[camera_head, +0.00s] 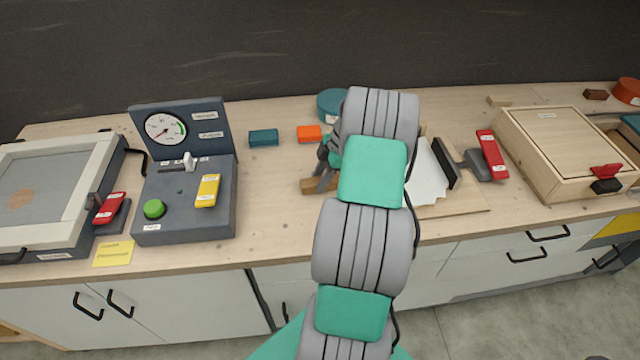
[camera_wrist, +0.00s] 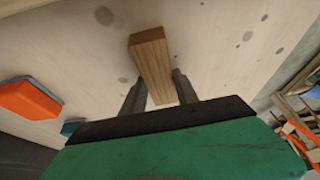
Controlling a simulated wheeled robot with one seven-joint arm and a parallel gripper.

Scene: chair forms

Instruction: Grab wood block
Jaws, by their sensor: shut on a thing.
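The wood block (camera_wrist: 155,68) is a light brown bar with a darker end. In the wrist view it lies lengthwise between the two fingers of my gripper (camera_wrist: 160,90), which is shut on it. In the head view the block (camera_head: 312,186) shows at the left of my gripper (camera_head: 324,172), close to the worktop. My arm hides part of the block and of the gripper there. I cannot tell whether the block touches the worktop.
An orange block (camera_head: 309,133) and a teal block (camera_head: 264,138) lie behind and left of my gripper. A grey control box (camera_head: 185,190) stands further left. A wooden box (camera_head: 560,150) is at the right. Bare worktop (camera_head: 270,190) lies left of the gripper.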

